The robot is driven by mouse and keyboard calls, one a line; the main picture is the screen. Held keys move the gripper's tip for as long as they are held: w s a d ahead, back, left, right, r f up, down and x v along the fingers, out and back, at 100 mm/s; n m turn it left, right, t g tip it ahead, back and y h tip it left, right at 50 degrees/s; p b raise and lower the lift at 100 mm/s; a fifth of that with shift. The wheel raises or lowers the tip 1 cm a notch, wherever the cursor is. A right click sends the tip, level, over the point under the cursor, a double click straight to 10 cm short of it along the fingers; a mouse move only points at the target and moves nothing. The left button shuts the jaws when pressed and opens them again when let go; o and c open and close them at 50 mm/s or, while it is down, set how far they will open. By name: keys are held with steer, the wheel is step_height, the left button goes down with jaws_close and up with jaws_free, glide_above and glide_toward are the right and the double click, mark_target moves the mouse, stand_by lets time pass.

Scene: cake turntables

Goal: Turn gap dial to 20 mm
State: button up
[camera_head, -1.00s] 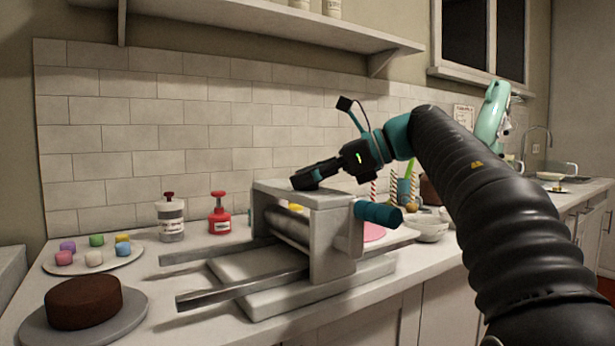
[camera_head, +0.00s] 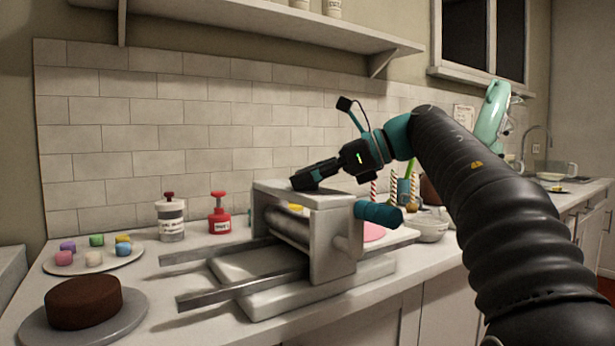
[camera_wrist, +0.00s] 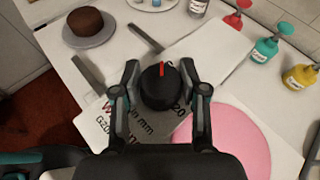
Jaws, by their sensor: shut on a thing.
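The gap dial (camera_wrist: 158,92) is a round black knob with a red pointer line. It sits on the pale top plate (camera_wrist: 112,128) of a sheeter with a roller. In the wrist view the red line points up, away from my gripper's palm. The number 20 is printed to the dial's lower right; "Gap in mm" is printed at lower left. Other marks are partly hidden. My gripper (camera_wrist: 160,84) is shut on the dial, one finger on each side. In the head view my gripper (camera_head: 303,182) is on the sheeter's top (camera_head: 330,197) and hides the dial.
A teal crank handle (camera_head: 378,214) sticks out at the sheeter's right side. Metal rails (camera_head: 240,290) extend left. A chocolate cake (camera_head: 83,302), a plate of coloured cubes (camera_head: 93,263) and a red bottle (camera_head: 219,218) stand nearby. A pink disc (camera_wrist: 235,140) lies beside the plate.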

steer(key=o, duration=1.1)
steer(key=shift+o, duration=0.2)
steer(key=v, duration=1.2)
steer(key=shift+r, duration=0.1)
